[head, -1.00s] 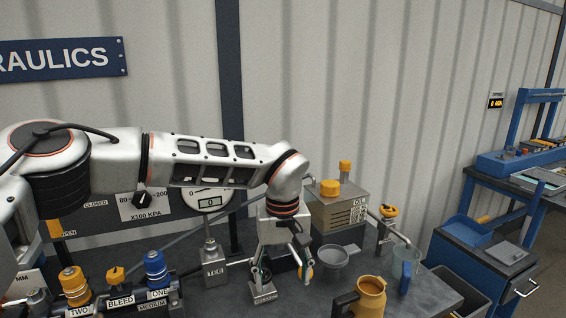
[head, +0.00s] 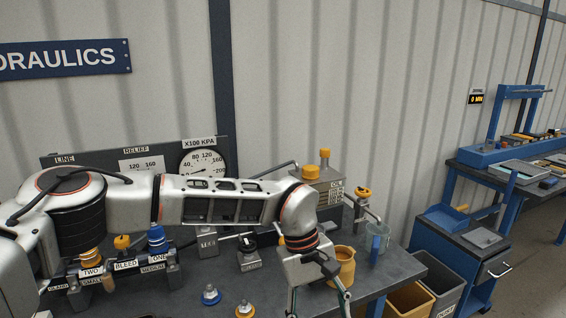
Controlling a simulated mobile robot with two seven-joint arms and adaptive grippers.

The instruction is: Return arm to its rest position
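My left arm comes in from the left and crosses in front of the hydraulics bench (head: 400,268). My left gripper (head: 320,303) hangs down over the front of the bench, just in front of the yellow jug (head: 342,265). Its two fingers are spread with a gap between them, and nothing shows in the gap; the tips run to the bottom edge. A small metal block (head: 250,261) with a black knob stands left of the gripper, apart from it. My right gripper is not in view.
Labelled couplings (head: 125,265) stand at left, partly behind my arm. Bins (head: 440,285) and a blue cabinet (head: 465,255) stand beyond the bench's right end.

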